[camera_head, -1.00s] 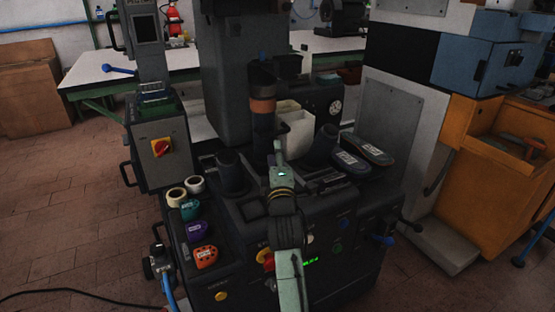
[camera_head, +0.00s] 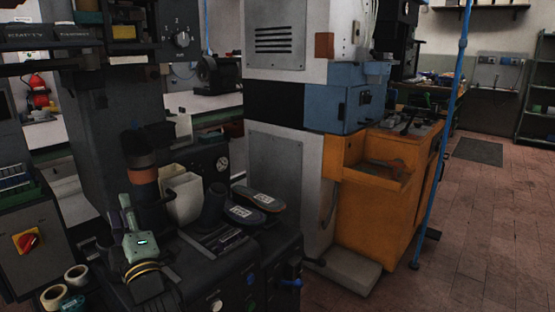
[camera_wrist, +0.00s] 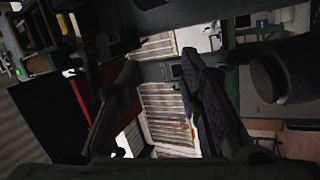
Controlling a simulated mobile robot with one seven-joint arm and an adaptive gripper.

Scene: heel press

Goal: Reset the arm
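Slatted light surfaces show through the gap.
Two dark soles with white labels (camera_head: 262,200) lie on the press, right of a white bin (camera_head: 183,194). Tape rolls (camera_head: 76,274) lie at its left. An orange cabinet (camera_head: 375,215) and blue pole (camera_head: 440,140) stand right. The floor (camera_head: 500,220) at far right is clear.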

